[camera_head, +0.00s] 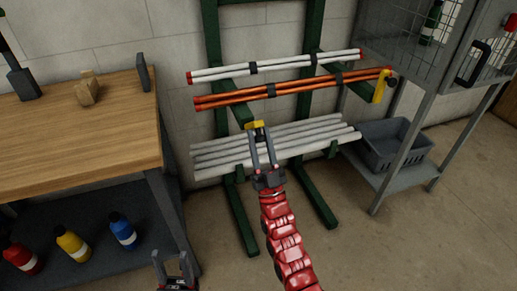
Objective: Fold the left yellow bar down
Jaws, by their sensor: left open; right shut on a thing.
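The left yellow bar (255,125) is at the front end of the rack's left green arm, below the orange pipes. It looks short from this angle, and part of it is hidden by the fingers. My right gripper (258,131), on the red arm, is shut on this bar. My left gripper (172,258) is open and empty at the bottom edge, beside the workbench leg and away from the rack.
The green rack (213,30) also holds white pipes with red ends (280,65) above and grey pipes (280,140) below. A wooden workbench (80,140) stands left, with bottles beneath. A wire cage stand with a grey bin (388,153) stands right. The floor in front is clear.

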